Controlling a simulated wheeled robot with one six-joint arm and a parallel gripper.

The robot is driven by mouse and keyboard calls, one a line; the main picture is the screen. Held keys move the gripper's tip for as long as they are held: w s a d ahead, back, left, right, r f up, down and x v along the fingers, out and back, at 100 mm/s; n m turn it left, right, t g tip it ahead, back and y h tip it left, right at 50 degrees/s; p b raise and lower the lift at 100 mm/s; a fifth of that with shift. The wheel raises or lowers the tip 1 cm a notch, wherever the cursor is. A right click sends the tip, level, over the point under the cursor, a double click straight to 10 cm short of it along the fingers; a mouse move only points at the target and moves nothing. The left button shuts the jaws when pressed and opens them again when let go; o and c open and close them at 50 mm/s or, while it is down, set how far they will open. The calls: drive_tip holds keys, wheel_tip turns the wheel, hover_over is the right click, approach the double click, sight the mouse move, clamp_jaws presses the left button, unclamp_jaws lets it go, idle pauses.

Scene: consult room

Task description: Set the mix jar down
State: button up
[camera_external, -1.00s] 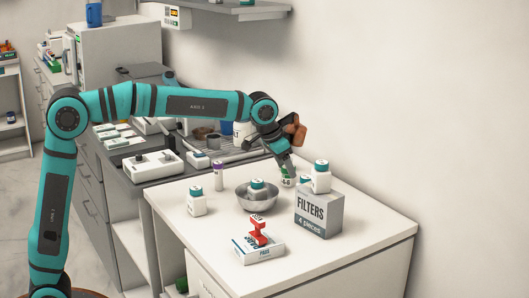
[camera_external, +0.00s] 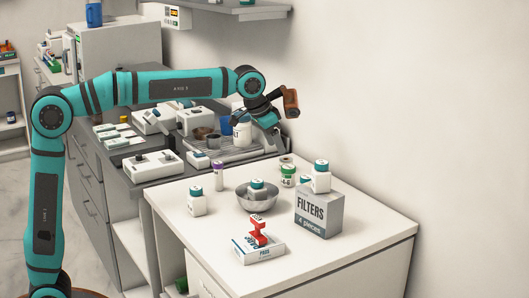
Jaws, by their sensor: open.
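A small white jar with a green band and a dark mark like "4-6" (camera_external: 288,177) stands upright on the white counter (camera_external: 345,255), behind the filters box. I cannot read "mix" on it, but it is the jar my gripper was at earlier. My gripper (camera_external: 278,141) is open and empty, above and a little left of this jar and apart from it. Its fingertips are small and hard to make out against the rack behind.
A filters box (camera_external: 318,214) with a white bottle (camera_external: 321,182) on top stands right of the jar. A metal bowl (camera_external: 256,202) holding a teal-capped bottle stands left. A red item (camera_external: 257,232) sits on a flat box in front. The counter's right front is clear.

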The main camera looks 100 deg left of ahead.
drive_tip(key=s+d+r+m+t, duration=0.25)
drive_tip(key=s+d+r, duration=0.2)
drive_tip(key=d, duration=0.75)
drive_tip(key=s+d+r+m+t, duration=0.1)
drive_tip(key=s+d+r+t, duration=0.4)
drive_tip(key=d, duration=0.7)
drive_tip(key=s+d+f+m+t+h, duration=0.1)
drive_tip(key=s+d+t, duration=0.2)
drive_tip(key=s+d, duration=0.5)
drive_tip(key=s+d+f+m+t+h, duration=0.1)
drive_tip(key=s+d+f+m+t, duration=0.1)
drive_tip(key=s+d, duration=0.6)
drive_tip(key=s+t, duration=0.1)
drive_tip(key=s, duration=0.5)
drive_tip(key=shift+s+h, duration=0.3)
drive_tip(key=shift+s, duration=0.1)
